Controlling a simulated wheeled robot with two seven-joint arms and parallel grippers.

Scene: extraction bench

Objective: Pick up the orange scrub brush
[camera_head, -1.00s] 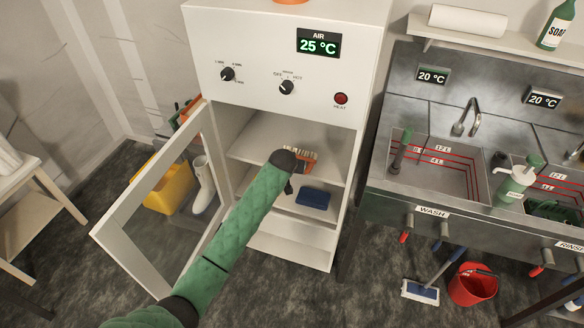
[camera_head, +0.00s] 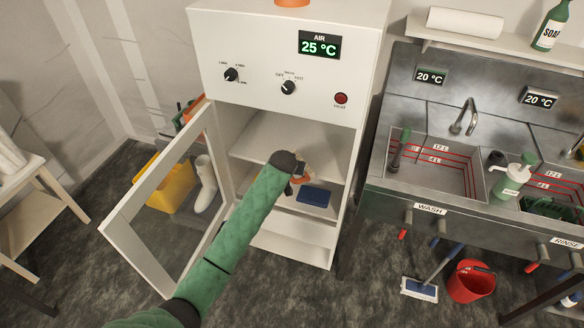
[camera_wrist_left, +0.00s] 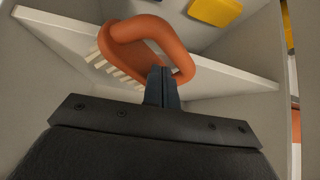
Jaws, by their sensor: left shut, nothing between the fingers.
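The orange scrub brush (camera_head: 301,178) is inside the open cabinet, partly hidden behind my left arm. In the left wrist view the brush (camera_wrist_left: 128,40) is tilted, with its pale bristles toward the left and its loop handle around the fingertips. My left gripper (camera_wrist_left: 162,72) is shut, with its fingers overlapping the handle loop but not clamped on it. I cannot tell whether the brush hangs on the fingers or rests on a shelf. In the head view the left gripper (camera_head: 290,187) is mostly hidden at the arm's end. My right gripper is out of view.
The cabinet's glass door (camera_head: 150,195) stands open to the left of my arm. A blue object (camera_head: 314,196) lies on the lower shelf. The upper shelf (camera_head: 262,146) looks bare in its visible part. A steel sink (camera_head: 375,200) stands to the right, with a red bucket (camera_head: 472,282) below.

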